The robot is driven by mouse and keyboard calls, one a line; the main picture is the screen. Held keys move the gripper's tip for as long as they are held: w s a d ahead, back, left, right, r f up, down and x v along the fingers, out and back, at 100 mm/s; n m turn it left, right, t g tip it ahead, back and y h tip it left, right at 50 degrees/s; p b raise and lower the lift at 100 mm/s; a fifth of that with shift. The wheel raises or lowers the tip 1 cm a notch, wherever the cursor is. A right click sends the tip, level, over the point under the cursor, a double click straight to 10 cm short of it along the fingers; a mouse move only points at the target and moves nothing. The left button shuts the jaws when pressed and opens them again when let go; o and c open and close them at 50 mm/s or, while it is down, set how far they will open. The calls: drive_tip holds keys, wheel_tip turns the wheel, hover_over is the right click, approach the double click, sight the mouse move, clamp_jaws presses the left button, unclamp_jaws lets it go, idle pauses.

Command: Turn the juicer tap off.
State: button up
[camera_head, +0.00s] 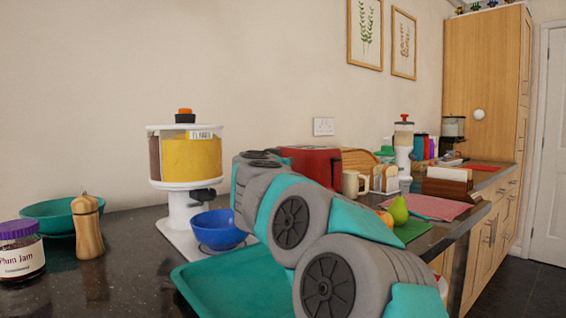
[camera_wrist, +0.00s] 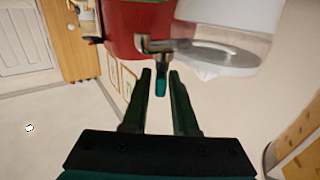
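In the wrist view, a grey metal tap (camera_wrist: 165,45) with a teal lever (camera_wrist: 161,82) shows at the top centre, beside a red body and a translucent white vessel. I cannot tell which one it joins. The lever points down in this picture, which looks turned over. My gripper (camera_wrist: 160,72) has two dark fingers, apart, with the lever showing in the gap between their tips. I see no contact and nothing gripped. In the head view, the gripper and this tap are hidden behind my arm.
In the head view, a flakes dispenser (camera_head: 192,160) with a dark knob stands left of my arm, near a blue bowl (camera_head: 218,229). A red appliance (camera_head: 315,163) stands behind the arm, a teal tray (camera_head: 225,283) in front. A pepper mill (camera_head: 88,228) and jam jar (camera_head: 20,252) are left.

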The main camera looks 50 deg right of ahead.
clamp_jaws()
drive_tip(key=shift+w+a+m+g+h, duration=0.1)
drive_tip(key=shift+m+g+h, duration=0.2)
drive_tip(key=shift+g, duration=0.2)
drive_tip(key=shift+w+m+g+h, duration=0.1)
drive_tip(key=shift+m+g+h, duration=0.2)
drive_tip(key=shift+m+g, duration=0.35)
drive_tip(key=shift+m+g+h, duration=0.35)
drive_tip(key=shift+m+g, duration=0.6)
drive_tip(key=shift+g, duration=0.55)
drive_tip(key=shift+m+g+h, duration=0.35)
drive_tip(key=shift+m+g, duration=0.55)
drive_tip(key=shift+g, duration=0.55)
drive_tip(key=shift+s+m+g, duration=0.2)
drive_tip(key=shift+m+g, duration=0.1)
drive_tip(key=shift+g, duration=0.2)
drive_tip(key=shift+o, duration=1.6)
unclamp_jaws()
